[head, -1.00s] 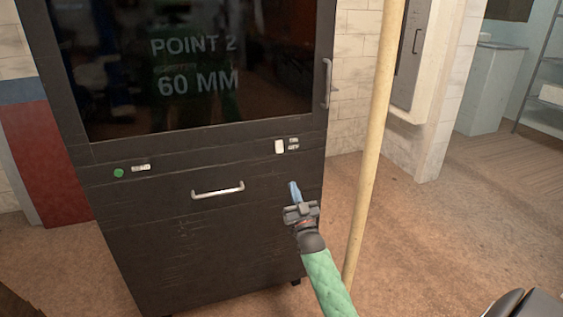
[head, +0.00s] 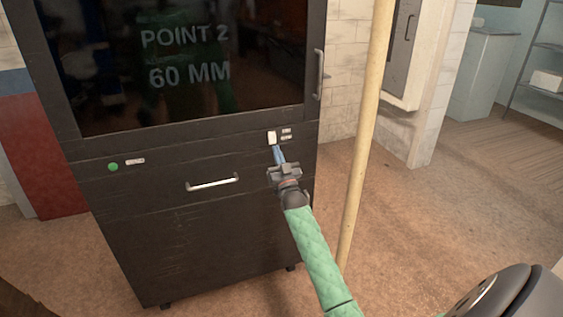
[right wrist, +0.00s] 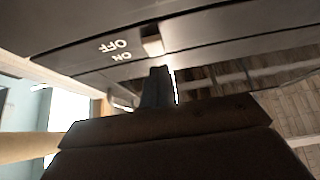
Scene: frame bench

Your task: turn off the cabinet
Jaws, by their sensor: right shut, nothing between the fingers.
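The dark cabinet (head: 180,245) stands in front of me, with a black screen reading "POINT 2 60 MM". A white rocker switch (head: 271,137) sits at the right of its front panel. In the right wrist view the switch (right wrist: 152,45) is beside the labels OFF and ON. My right gripper (head: 278,153) is shut and empty, with its blue fingertips just below the switch. In the right wrist view the fingertips (right wrist: 158,72) point at the switch's lower end. I cannot tell whether they touch it. My left gripper is not in view.
A green button (head: 113,167) is at the left of the panel. A drawer handle (head: 212,184) lies below, and a door handle (head: 319,74) is at the upper right. A pale vertical pole (head: 367,140) stands right of my arm. The floor farther right is clear.

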